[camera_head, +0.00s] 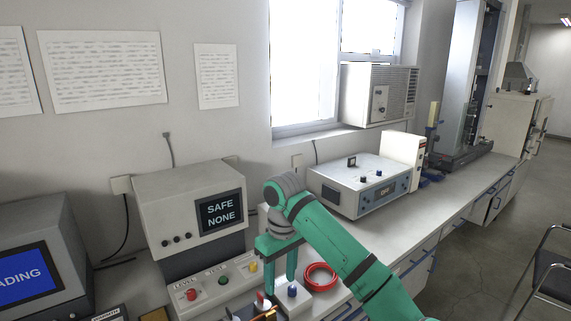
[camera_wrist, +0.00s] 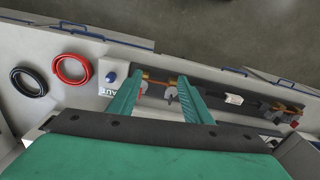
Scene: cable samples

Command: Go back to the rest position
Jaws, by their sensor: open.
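My green gripper (camera_head: 277,284) points down over the bench beside the tester with the "SAFE NONE" screen (camera_head: 221,212). In the wrist view my gripper (camera_wrist: 160,78) has its two fingers apart, with the tips around a fixture holding a thin copper-coloured piece (camera_wrist: 157,82). I cannot tell whether the fingers touch it. No held object shows between the fingers. A small white box with a blue knob (camera_head: 292,291) stands close to the right of the gripper; it also shows in the wrist view (camera_wrist: 110,77).
A red cable coil (camera_head: 320,277) lies on the bench right of the box; a black coil (camera_wrist: 29,83) lies beside it. A grey instrument (camera_head: 345,193) stands behind. A monitor (camera_head: 30,272) is at left. The bench front edge and open floor (camera_head: 480,240) are at right.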

